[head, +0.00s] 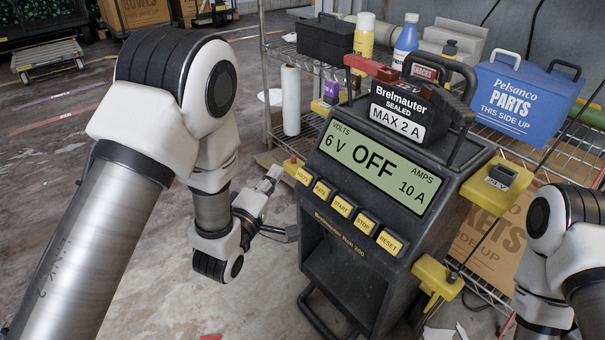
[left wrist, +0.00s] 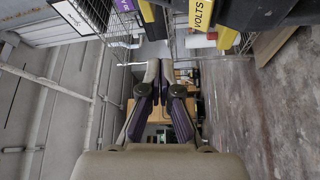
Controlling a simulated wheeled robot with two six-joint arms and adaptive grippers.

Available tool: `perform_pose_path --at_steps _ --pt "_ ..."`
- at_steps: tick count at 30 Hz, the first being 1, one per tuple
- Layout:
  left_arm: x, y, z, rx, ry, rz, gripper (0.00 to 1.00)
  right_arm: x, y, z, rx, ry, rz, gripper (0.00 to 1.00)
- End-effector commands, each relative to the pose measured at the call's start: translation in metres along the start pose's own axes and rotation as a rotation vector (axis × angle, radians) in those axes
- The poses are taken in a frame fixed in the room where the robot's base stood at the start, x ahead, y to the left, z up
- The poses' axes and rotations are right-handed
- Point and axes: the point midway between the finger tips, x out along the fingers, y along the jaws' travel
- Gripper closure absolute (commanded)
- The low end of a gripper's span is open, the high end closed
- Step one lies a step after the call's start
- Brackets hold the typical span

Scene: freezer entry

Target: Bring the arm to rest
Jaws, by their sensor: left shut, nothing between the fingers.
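My left arm comes in from the left in the head view.
A black battery (head: 400,113) labelled MAX 2 A sits on top of the charger. Behind is a wire shelf with a blue parts box (head: 515,100), bottles and a white roll (head: 291,100). A yellow holder (head: 436,277) hangs at the charger's right. Open floor (head: 170,285) lies to the left.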

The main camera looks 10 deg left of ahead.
Motion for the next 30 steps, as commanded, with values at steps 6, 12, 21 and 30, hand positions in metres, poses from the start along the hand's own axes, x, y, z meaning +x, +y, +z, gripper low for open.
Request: perform_pose_path --at_steps 6,12,21,30 --pt "0.0 0.0 0.0 0.0 0.0 0.001 1.0 0.001 0.0 0.0 0.0 0.0 0.0 0.38" --pt "0.0 0.0 0.0 0.0 0.0 0.001 1.0 0.001 0.0 0.0 0.0 0.0 0.0 0.38" --pt "-0.004 -0.01 0.001 -0.008 -0.002 -0.034 1.0 -0.007 -0.001 0.003 -0.008 -0.007 -0.001 0.38" --pt "-0.145 -0.175 0.004 0.147 -0.094 -0.737 1.0 -0.06 -0.001 0.002 -0.009 -0.006 -0.001 0.38"
